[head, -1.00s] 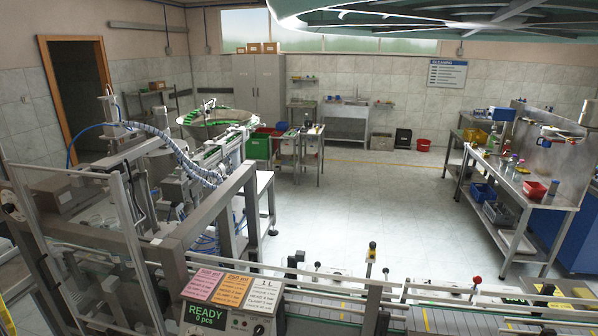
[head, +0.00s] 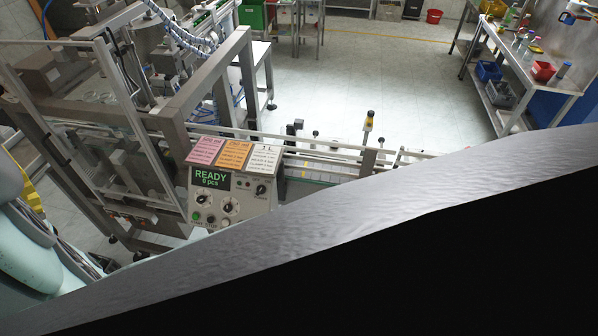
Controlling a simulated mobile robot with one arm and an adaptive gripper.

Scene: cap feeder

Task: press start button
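The control box (head: 238,186) stands left of the centre in the head view, with its front facing me. Its screen (head: 210,179) reads "READY 0 pcs" in green. A small green button (head: 196,216), above the start label, sits at the lower left of its front. A darker stop button (head: 211,218) is just to its right. Two knobs with pale dials and a dark knob are also on the front. My gripper is not in view.
Pink, orange and white cards (head: 235,155) lie on top of the box. The conveyor (head: 320,168) runs behind it to the right. A metal-framed machine (head: 190,110) stands at the left. A large grey and black shape very close to the camera hides the lower right.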

